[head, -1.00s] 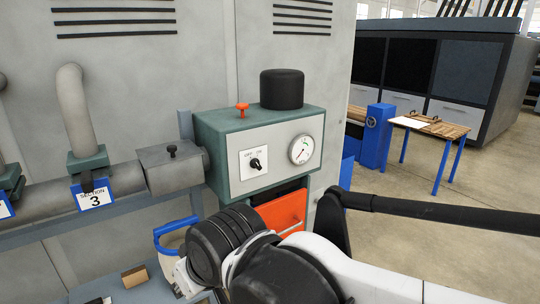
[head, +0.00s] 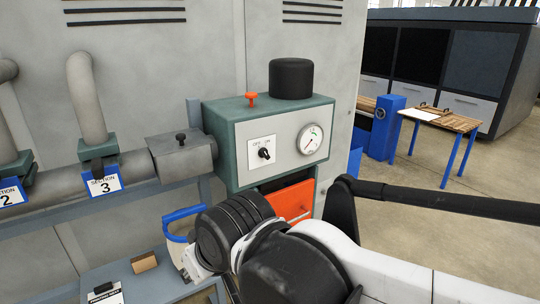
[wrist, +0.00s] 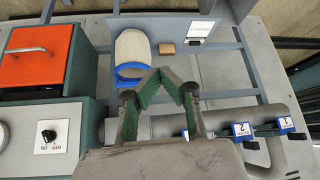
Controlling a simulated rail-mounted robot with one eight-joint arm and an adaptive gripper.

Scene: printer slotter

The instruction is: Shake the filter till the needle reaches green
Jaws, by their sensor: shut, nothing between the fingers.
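A green-grey filter unit (head: 222,140) with a black cap (head: 291,79) stands right of centre in the head view. Its front has a round gauge (head: 310,139) and a black OFF/ON switch (head: 264,153), also in the wrist view (wrist: 48,135). The gauge needle is too small to read surely. An orange knob (head: 251,98) is on top. An orange-red drawer (head: 290,200) with a metal handle sits below, also in the wrist view (wrist: 38,54). My gripper (wrist: 163,77) is shut and empty, its fingertips together, apart from the unit. In the head view my arm hides the fingers.
Grey pipes with section labels (head: 103,185) run to the left. A wooden-topped table (head: 440,118) stands at the far right. Open floor lies at right.

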